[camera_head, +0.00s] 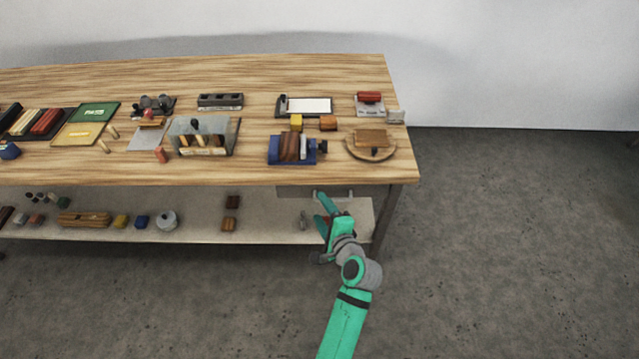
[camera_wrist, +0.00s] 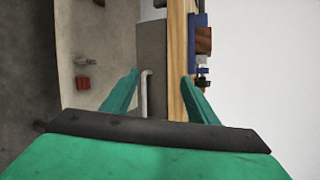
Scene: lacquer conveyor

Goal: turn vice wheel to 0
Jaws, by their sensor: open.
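A blue vice (camera_head: 278,150) stands near the front edge of the bench with a brown block (camera_head: 291,147) between its jaws. Its dark wheel (camera_head: 321,146) is small at the vice's right end; its setting is too small to read. The blue vice also shows at the upper right of the wrist view (camera_wrist: 202,20). My gripper (camera_head: 322,201) is open and empty, in front of the bench edge and below the vice. In the wrist view my gripper (camera_wrist: 160,82) has its two green fingers apart, with a pale drawer handle (camera_wrist: 146,95) in view between them.
The drawer (camera_head: 295,191) under the bench top looks shut. A round wooden turntable (camera_head: 371,155) with a block stands right of the vice. Yellow (camera_head: 296,123) and orange (camera_head: 328,123) blocks lie behind it. The lower shelf (camera_head: 265,232) holds small items. Floor to the right is clear.

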